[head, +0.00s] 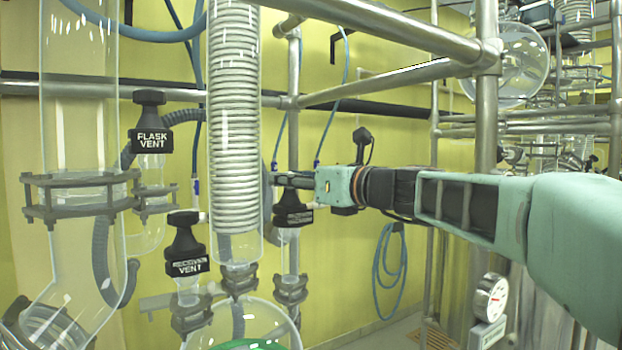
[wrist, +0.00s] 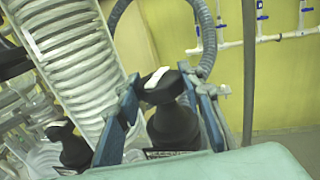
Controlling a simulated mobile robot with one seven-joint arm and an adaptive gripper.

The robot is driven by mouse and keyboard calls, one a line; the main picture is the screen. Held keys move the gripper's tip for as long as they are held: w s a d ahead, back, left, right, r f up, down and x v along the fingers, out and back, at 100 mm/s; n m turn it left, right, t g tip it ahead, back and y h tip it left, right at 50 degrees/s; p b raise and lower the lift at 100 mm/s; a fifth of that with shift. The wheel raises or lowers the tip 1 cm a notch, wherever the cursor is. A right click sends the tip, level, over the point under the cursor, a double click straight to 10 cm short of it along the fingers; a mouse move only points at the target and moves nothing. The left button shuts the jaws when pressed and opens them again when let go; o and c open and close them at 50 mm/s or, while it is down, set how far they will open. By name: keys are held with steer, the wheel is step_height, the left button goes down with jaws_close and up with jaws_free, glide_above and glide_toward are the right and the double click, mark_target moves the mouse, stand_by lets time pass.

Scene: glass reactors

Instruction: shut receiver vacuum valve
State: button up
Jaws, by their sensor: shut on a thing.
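A black valve handle (head: 293,213) with a small label, too blurred to read surely, stands on a glass fitting right of the coiled column in the head view. My gripper (head: 284,180) reaches it from the right, at the top of the handle. In the wrist view my gripper (wrist: 160,88) has its two blue-grey fingers on either side of the black knob (wrist: 170,122), shut on its top. The knob's top has a white bar across it. The lower valve body is hidden behind my gripper's housing in the wrist view.
The receiver vent handle (head: 187,245) and flask vent handle (head: 151,122) stand to the left. The glass coil column (head: 234,120) is close on the left of my gripper. Steel frame pipes (head: 487,90) run above and behind my arm. A pressure gauge (head: 491,297) is at lower right.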

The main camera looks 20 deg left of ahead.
steer(key=shift+m+t+h+b, duration=0.85)
steer(key=shift+m+t+h, duration=0.2)
steer(key=shift+t, duration=0.35)
steer(key=shift+m+t+h+b, duration=0.65)
steer(key=shift+m+t+h, duration=1.9)
steer(key=shift+h, duration=0.6)
steer(key=shift+w+d+r+m+t+h, duration=0.1)
steer(key=shift+m+t+h, duration=0.05)
steer(key=shift+m+h, duration=0.25)
steer(key=shift+d+r+m+t+h, duration=0.1)
steer(key=shift+m+h, duration=0.2)
steer(key=shift+h, duration=0.2)
steer(key=o, duration=0.9)
steer(key=shift+w+f, duration=0.1)
steer(key=shift+c, duration=0.2)
steer(key=shift+o, duration=0.4)
steer(key=shift+w+d, duration=0.1)
steer(key=shift+f, duration=0.1)
